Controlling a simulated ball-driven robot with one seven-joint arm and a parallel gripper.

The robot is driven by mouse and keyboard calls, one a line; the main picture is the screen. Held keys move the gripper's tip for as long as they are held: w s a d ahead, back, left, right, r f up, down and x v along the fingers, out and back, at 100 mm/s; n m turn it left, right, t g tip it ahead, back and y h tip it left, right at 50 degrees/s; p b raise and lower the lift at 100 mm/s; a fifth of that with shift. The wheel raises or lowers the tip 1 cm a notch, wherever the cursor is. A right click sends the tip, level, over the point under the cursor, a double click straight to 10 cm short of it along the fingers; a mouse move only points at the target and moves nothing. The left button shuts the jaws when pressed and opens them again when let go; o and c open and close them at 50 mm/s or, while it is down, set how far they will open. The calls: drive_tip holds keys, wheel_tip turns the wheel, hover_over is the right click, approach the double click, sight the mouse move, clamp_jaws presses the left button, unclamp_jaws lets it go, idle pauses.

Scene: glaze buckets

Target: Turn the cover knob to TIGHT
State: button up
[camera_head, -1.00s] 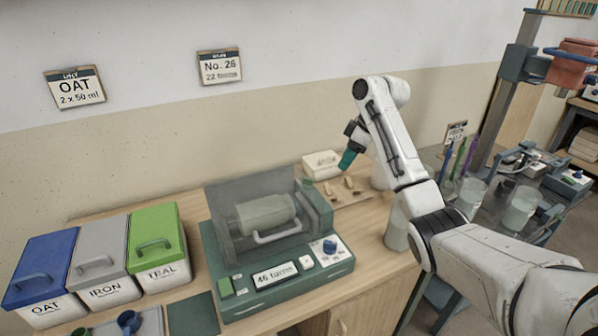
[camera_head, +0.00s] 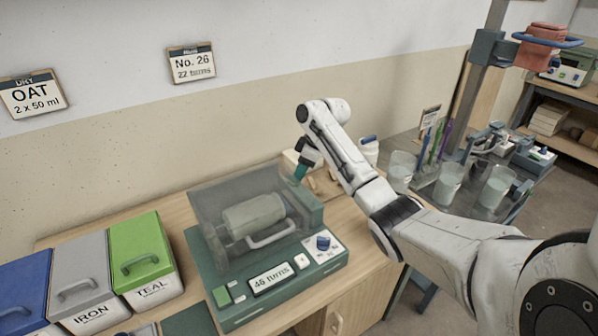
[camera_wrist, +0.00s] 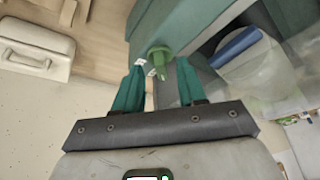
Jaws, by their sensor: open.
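The ball mill (camera_head: 275,285) stands on the wooden bench, with a clear cover (camera_head: 240,190) over a pale jar (camera_head: 254,216). In the wrist view a small green knob (camera_wrist: 158,56) sticks out of the mill's green housing (camera_wrist: 165,25), with small white labels beside it that are too small to read. My gripper (camera_wrist: 158,84) is open, its green fingers on either side of the knob's line and a little short of it. In the head view my gripper (camera_head: 298,177) is by the mill's back right end, and the green knob is not clear there.
A blue knob (camera_head: 323,243) is on the mill's front panel. A pale lidded box (camera_wrist: 38,48) stands behind the mill. Lidded bins, including the green one (camera_head: 143,250), stand to the left. Glass beakers (camera_head: 447,186) stand on the dark table at right.

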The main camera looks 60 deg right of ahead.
drive_tip(key=shift+w+f, duration=0.25)
drive_tip(key=shift+f, duration=0.45)
drive_tip(key=shift+c, duration=0.3)
clamp_jaws()
